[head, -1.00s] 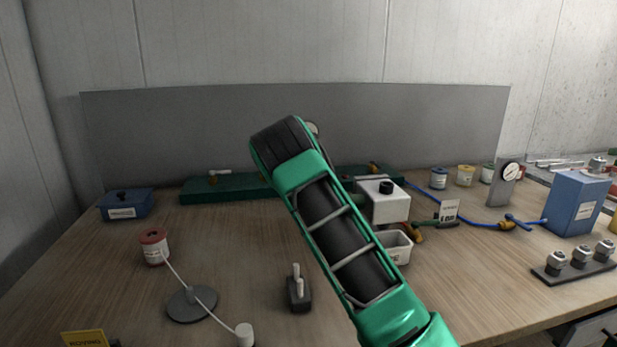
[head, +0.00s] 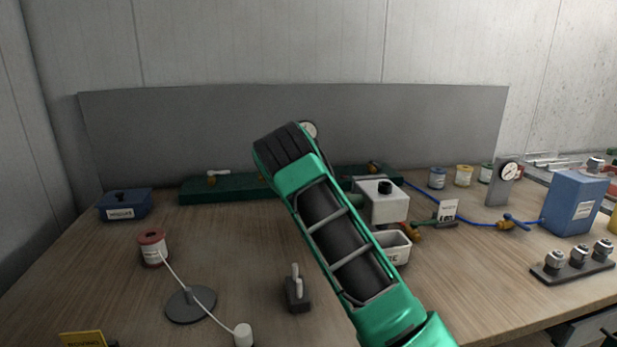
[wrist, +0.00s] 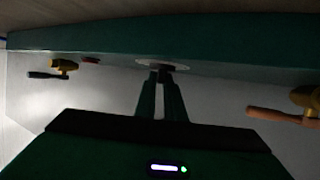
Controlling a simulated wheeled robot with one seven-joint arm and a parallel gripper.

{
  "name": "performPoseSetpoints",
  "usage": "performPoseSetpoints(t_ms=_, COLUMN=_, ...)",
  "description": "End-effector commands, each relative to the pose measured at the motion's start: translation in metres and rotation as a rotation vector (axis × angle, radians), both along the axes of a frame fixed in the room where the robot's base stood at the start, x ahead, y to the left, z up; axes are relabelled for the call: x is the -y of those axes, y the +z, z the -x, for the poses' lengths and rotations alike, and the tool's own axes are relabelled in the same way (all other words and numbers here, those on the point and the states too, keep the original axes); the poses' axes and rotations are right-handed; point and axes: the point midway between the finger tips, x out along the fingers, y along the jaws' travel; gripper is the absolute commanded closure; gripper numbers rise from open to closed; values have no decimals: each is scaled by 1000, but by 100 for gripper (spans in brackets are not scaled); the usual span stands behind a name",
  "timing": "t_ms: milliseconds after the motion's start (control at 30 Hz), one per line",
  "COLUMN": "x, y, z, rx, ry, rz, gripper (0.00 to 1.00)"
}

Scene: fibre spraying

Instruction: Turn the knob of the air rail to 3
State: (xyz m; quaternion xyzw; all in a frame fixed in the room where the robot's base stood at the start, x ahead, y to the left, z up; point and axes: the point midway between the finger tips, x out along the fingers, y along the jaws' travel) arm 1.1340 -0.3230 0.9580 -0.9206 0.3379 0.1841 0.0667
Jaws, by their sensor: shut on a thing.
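The air rail is a long dark green bar (head: 225,190) at the back of the table, partly hidden behind my arm. In the wrist view the green rail (wrist: 85,40) runs across the top. My gripper (wrist: 160,76) is shut on the small dark knob (wrist: 161,68), in front of a pale round disc (wrist: 178,64) at the rail. The fingers cover most of the knob, and I cannot read any number or pointer. In the head view my arm hides the gripper and knob.
Brass valves with levers flank the knob, one at left (wrist: 62,67) and one at right (wrist: 304,98). A white box (head: 378,205) with a black cap stands right of my arm.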

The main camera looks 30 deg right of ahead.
Motion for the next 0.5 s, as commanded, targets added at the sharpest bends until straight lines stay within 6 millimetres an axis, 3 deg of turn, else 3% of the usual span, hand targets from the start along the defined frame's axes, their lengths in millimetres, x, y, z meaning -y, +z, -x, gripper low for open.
performPoseSetpoints(t_ms=500, x=5, y=2, z=2, rx=8, ry=324, rz=-4, gripper=100)
